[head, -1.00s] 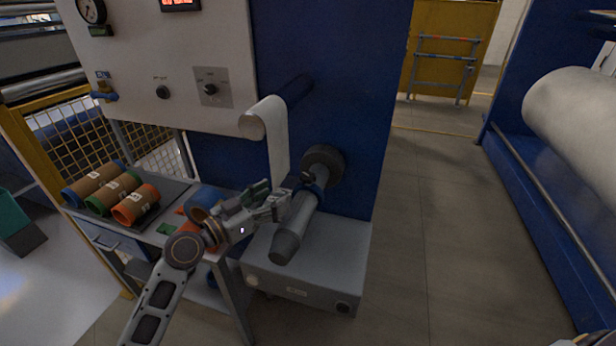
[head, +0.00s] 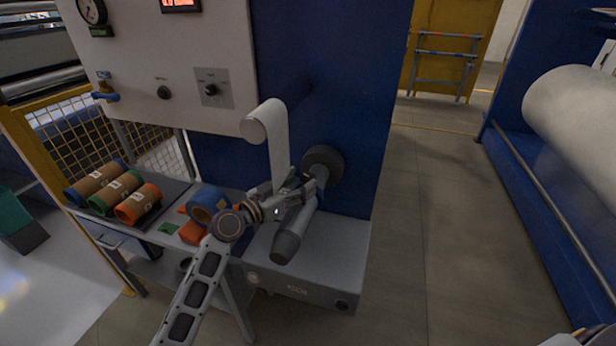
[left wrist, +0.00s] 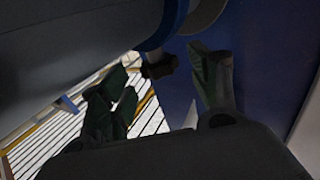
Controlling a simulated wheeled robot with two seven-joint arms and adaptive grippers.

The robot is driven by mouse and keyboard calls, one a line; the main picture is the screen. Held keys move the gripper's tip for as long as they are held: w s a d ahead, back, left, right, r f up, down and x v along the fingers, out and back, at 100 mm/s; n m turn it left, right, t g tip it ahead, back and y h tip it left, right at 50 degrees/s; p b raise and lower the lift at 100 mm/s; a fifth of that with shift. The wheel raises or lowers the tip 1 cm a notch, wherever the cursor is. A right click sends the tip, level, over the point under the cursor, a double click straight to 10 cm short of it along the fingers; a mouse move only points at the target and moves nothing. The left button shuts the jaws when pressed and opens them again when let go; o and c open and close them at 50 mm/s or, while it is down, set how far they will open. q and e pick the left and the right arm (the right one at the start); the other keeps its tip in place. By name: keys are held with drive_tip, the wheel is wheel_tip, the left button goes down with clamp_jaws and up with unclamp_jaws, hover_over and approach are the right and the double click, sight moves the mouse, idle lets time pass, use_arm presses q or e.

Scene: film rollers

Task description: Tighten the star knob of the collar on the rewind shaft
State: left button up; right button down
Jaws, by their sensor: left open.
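The rewind shaft (head: 290,238) is a grey cylinder sticking out of the blue machine panel, with a dark round flange (head: 323,160) at its base. In the left wrist view the shaft (left wrist: 70,45) fills the upper left and the blue collar (left wrist: 168,22) goes around it. The dark star knob (left wrist: 158,68) hangs from the collar. My left gripper (head: 305,186) is at the shaft near the collar, hiding the knob in the head view. In the left wrist view its fingers (left wrist: 157,72) are open, one on each side of the knob, with gaps visible.
A shelf table at left holds several cores, including an orange-ended one (head: 138,204), a blue roll (head: 207,203) and orange pieces. A grey box (head: 340,270) stands below. The floor at right is clear.

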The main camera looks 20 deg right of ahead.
sight(302, 181)
use_arm(q)
drive_tip(key=x, duration=0.2)
drive_tip(key=shift+w+d, duration=0.15)
drive_tip(key=shift+d, duration=0.05)
drive_tip(key=shift+w+d, duration=0.2)
drive_tip(key=shift+d, duration=0.2)
drive_tip(key=shift+w+d, duration=0.1)
drive_tip(key=shift+d, duration=0.1)
use_arm(e)
drive_tip(key=shift+w+d+r, duration=0.15)
drive_tip(key=shift+w+r, duration=0.2)
drive_tip(key=shift+w, duration=0.3)
